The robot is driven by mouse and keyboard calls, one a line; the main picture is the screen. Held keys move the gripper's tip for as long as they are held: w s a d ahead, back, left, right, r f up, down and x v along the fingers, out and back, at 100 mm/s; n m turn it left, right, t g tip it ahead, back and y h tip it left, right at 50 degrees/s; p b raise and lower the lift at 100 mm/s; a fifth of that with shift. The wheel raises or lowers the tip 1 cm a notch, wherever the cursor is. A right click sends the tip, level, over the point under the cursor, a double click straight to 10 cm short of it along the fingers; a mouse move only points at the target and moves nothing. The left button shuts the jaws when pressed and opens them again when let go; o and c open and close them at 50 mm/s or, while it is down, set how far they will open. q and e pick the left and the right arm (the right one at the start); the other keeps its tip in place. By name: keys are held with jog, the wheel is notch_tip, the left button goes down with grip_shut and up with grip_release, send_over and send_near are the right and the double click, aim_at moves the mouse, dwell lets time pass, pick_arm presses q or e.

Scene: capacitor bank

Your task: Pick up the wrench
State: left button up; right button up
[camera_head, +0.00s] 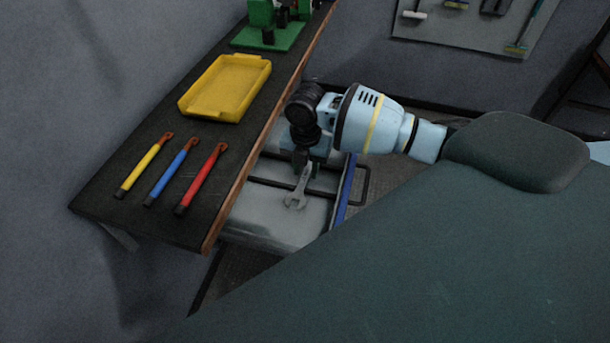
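A grey metal wrench (296,201) shows in the head view, its open jaw toward the bottom of the picture. Behind it is an open drawer (265,215) with a pale grey inside and a blue side (345,190). My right gripper (302,163) points down at the upper end of the wrench's handle. The gripper hides that end of the wrench. Its fingertips are small and dark, so I cannot tell whether they are closed on the handle or around it. I cannot tell whether the wrench touches the drawer bottom. My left gripper is not in view.
A dark workbench (120,212) with a brown edge stands left of the drawer. It holds a yellow tray (226,86), a green device (268,38), and yellow (143,167), blue (170,173) and red (201,180) handled tools. A tool board (470,30) hangs behind.

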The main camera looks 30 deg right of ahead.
aim_at(306, 174)
grip_shut()
notch_tip(306, 174, up, 10)
dwell(0.6)
